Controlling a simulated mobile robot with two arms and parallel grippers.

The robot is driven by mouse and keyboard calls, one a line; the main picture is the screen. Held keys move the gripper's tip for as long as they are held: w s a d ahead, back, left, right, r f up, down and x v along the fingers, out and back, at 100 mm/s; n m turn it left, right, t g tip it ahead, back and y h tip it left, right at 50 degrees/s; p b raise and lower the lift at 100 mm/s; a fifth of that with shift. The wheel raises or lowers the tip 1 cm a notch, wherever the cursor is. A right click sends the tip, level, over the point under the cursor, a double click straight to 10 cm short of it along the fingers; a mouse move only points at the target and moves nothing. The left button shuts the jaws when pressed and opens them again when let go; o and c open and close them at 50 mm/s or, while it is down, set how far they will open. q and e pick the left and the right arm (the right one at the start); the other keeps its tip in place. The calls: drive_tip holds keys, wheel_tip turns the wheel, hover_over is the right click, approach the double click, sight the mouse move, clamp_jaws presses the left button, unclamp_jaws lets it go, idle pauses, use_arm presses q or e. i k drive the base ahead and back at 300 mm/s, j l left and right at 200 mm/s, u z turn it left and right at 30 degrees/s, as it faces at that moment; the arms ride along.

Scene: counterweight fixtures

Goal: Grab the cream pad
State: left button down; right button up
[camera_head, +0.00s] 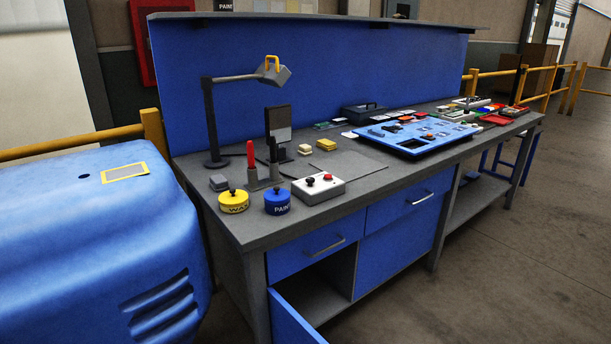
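A small cream pad (304,149) lies on the grey workbench top (240,222), a little left of the bench's middle. It sits just left of a yellow block (326,144) and to the right of a dark upright panel (278,124). It looks like a low block with a paler top, and nothing covers it in this view. Neither of my grippers is in view.
A yellow tin (233,201), a blue tin (277,201) and a white box with knobs (318,188) stand near the front edge. A desk lamp (209,120) stands behind. A blue tray (411,137) lies right. A lower cabinet door (292,321) hangs open.

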sight(304, 150)
drive_tip(key=l+z, duration=0.25)
drive_tip(key=z, duration=0.15)
drive_tip(key=l+z, duration=0.2)
drive_tip(key=z, duration=0.15)
drive_tip(key=i+l+z, duration=0.4)
drive_tip(key=i+l, duration=0.2)
drive_tip(key=l, duration=0.15)
drive_tip(key=i+l+z, duration=0.4)
drive_tip(key=i+l, duration=0.15)
drive_tip(key=i+u, duration=0.8)
drive_tip(key=i+l+u, duration=0.35)
drive_tip(key=i+j, duration=0.05)
drive_tip(key=j, duration=0.05)
